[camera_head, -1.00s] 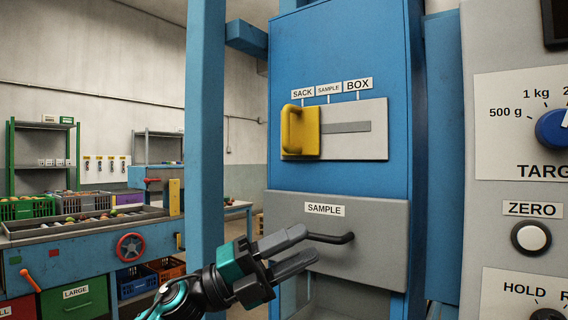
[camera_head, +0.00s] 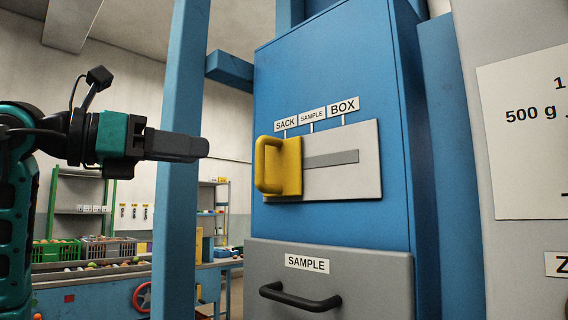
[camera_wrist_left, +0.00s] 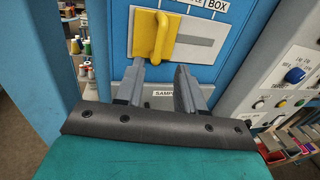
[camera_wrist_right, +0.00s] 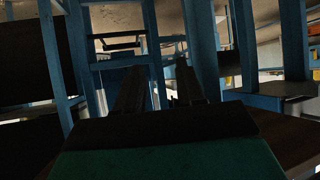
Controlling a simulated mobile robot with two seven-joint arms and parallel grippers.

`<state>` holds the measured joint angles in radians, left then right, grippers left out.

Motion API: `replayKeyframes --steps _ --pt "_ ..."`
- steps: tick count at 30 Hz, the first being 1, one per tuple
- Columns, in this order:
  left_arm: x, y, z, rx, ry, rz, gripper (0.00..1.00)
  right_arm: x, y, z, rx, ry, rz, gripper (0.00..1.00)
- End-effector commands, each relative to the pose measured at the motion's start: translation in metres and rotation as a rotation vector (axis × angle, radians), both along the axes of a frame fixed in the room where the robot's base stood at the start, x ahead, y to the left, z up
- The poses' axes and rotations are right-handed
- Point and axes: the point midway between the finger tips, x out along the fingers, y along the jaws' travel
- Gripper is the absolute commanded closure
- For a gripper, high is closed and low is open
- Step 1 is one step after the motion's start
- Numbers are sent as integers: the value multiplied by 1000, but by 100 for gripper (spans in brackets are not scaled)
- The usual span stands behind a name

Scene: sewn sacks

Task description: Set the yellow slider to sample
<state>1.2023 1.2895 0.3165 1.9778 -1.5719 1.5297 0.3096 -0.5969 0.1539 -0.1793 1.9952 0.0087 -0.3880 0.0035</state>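The yellow slider (camera_head: 285,166) sits at the left end of the slot in the light plate (camera_head: 362,180), under the SACK label (camera_head: 286,123). The SAMPLE label (camera_head: 312,115) and BOX label (camera_head: 344,106) are to its right. My left gripper (camera_head: 206,147) is left of the slider at about its height, apart from it. The left wrist view shows its two fingers (camera_wrist_left: 160,66) spread and empty, with the slider (camera_wrist_left: 155,37) just beyond them. My right gripper (camera_wrist_right: 158,78) shows only in the dark right wrist view, with its fingers apart and nothing between them.
A grey drawer (camera_head: 370,275) marked SAMPLE, with a black handle (camera_head: 300,297), is below the plate. A blue post (camera_head: 182,160) stands left of the blue cabinet (camera_head: 330,60), behind my left gripper. A grey control panel (camera_head: 490,250) is at the right.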

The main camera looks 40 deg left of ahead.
Motion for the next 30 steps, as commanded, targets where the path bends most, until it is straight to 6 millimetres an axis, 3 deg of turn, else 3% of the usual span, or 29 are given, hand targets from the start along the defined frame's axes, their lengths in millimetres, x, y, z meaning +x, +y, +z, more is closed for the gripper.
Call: replayKeyframes --steps 5,18,24,30 --pt "18 -6 1 0 2 -4 62 -10 0 -2 -1 25 0 62" --pt "101 -31 1 -1 2 -7 62 -14 -7 5 -8 24 -23 62" --pt "120 -35 0 -1 1 -5 62 -13 -9 8 -12 20 -26 62" --pt "124 -36 -1 0 1 -3 62 -14 -9 7 -13 22 -23 62"
